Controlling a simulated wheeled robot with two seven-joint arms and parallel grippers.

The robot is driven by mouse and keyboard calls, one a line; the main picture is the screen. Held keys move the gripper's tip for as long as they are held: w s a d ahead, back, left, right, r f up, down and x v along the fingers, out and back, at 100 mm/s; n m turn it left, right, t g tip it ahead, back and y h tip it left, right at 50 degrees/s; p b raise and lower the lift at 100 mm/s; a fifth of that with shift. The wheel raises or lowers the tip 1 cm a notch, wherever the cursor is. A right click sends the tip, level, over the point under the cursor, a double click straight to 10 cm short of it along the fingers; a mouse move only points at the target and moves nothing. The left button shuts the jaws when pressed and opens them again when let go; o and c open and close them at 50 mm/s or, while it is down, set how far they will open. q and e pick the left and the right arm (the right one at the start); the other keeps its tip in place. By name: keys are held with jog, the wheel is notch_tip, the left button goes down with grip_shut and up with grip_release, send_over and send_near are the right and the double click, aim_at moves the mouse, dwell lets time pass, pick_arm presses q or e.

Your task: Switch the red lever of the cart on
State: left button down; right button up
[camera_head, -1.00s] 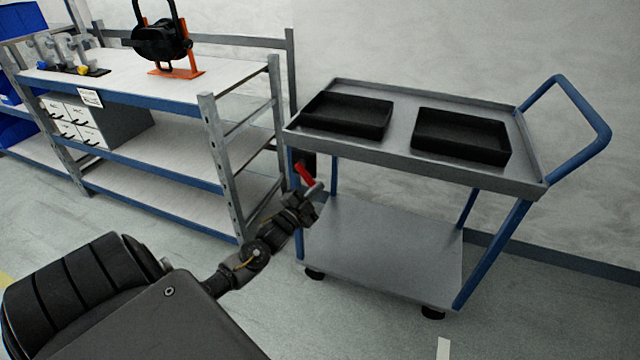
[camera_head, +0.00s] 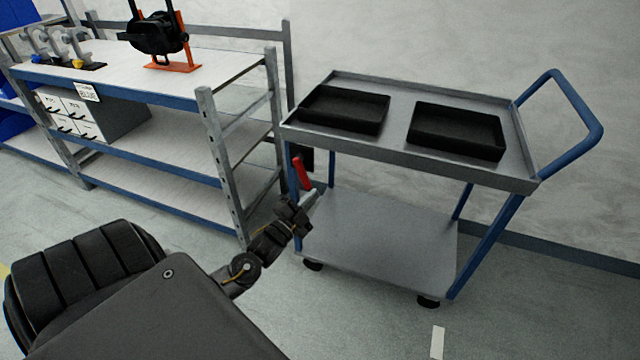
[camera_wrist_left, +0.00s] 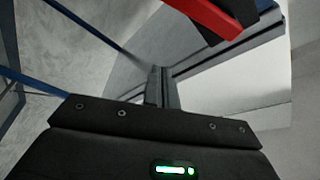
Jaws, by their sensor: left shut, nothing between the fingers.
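The cart (camera_head: 400,160) is a grey two-shelf trolley with blue posts. Its red lever (camera_head: 303,172) sits at the left end, below the top tray, near the left front post. The lever now stands near upright, leaning slightly left at its top. In the left wrist view the red lever (camera_wrist_left: 207,18) crosses the top, beyond the fingers. My left gripper (camera_head: 312,198) is shut and empty, just below the lever; the head view does not settle whether they touch. Its fingers (camera_wrist_left: 160,86) show in the wrist view's middle. My right gripper is not in view.
Two black trays (camera_head: 455,130) lie on the cart top, and a blue handle (camera_head: 590,120) rises at its right end. A workbench (camera_head: 150,95) with blue edges stands close on the left.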

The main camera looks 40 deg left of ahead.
pick_arm(q)
jog(key=s, duration=0.3)
jog(key=shift+s+f, duration=0.2)
jog(key=shift+s, duration=0.05)
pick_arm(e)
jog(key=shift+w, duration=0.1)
